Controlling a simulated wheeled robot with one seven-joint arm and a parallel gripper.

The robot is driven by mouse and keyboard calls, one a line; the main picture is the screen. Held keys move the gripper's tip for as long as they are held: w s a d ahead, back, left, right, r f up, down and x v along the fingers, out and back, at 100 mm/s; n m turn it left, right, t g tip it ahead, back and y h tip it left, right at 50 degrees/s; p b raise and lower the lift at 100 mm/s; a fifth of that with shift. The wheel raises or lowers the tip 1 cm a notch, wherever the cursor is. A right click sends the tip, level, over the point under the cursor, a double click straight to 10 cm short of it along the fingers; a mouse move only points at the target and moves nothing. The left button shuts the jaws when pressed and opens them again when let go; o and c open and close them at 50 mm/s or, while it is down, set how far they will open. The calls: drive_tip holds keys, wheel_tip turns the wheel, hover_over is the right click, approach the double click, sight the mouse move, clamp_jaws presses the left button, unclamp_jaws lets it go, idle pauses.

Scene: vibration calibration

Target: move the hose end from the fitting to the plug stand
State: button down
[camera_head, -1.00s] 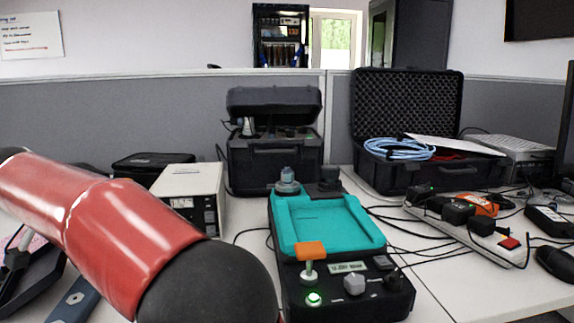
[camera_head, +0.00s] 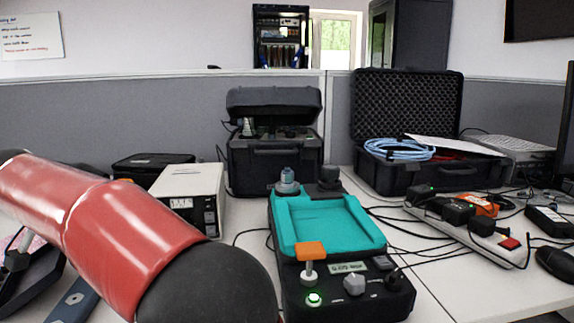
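A black device with a teal tray top (camera_head: 330,228) stands on the table in the middle. At its back left is a grey-blue upright fitting-like piece (camera_head: 287,180). At its back right is a short black piece (camera_head: 330,178). An orange-topped handle on a pale stem (camera_head: 311,252) stands on the front panel beside a lit green button (camera_head: 314,299). I cannot tell which part is the hose end or the plug stand. My red arm with a black rounded joint crosses the lower left; my gripper is out of view.
A beige box (camera_head: 188,194) and an open black case (camera_head: 274,150) stand behind the device. Right are a foam-lined case with blue cable (camera_head: 398,149), a power strip (camera_head: 470,235) and loose black cables. Bare table shows at front right.

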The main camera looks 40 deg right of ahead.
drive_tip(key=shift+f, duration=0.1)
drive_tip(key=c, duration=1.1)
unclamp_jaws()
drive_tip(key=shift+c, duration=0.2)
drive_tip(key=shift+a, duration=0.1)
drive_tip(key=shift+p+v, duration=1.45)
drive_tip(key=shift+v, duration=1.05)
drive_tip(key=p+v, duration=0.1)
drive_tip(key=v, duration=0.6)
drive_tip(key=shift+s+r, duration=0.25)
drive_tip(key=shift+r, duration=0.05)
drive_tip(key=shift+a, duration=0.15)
